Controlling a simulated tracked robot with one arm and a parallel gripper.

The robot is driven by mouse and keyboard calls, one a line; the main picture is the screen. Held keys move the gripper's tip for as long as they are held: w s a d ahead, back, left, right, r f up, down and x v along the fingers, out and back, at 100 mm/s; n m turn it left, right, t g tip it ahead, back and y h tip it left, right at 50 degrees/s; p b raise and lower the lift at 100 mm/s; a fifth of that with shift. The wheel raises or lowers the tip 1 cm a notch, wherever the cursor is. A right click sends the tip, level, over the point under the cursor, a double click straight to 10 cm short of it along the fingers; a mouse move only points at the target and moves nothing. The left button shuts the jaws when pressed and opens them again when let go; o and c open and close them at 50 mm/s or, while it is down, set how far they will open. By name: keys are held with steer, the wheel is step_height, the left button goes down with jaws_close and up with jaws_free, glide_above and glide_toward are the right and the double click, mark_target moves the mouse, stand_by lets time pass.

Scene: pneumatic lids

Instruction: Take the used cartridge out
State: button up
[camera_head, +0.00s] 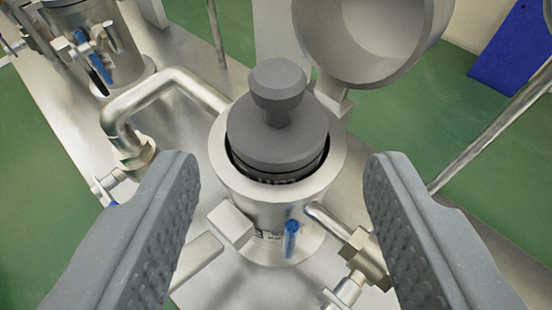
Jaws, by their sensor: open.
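The used cartridge (277,137) is a dark grey cylinder with a round knob on top. It sits inside the open metal housing (231,183), with its upper part standing above the rim. My gripper (278,180) is open, with one finger at the left and one at the right of the picture. The fingers are apart from the cartridge and hold nothing. The cartridge's lower part is hidden inside the housing.
The round lid (365,38) stands swung open behind the housing. A bent metal pipe (150,92) runs at the left, and a side fitting (362,255) at the lower right. Another housing (75,35) with a blue handle (92,62) is at the upper left. A blue panel (512,50) is at the upper right.

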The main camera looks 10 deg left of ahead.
mark_target(275, 109)
steer(key=x, duration=0.5)
steer(key=shift+a+f, duration=0.1)
steer(key=shift+f, duration=0.15)
steer(key=shift+w+a, duration=0.1)
steer(key=shift+w, duration=0.5)
steer(key=shift+b+x, duration=1)
steer(key=shift+x, duration=1.55)
jaws_close()
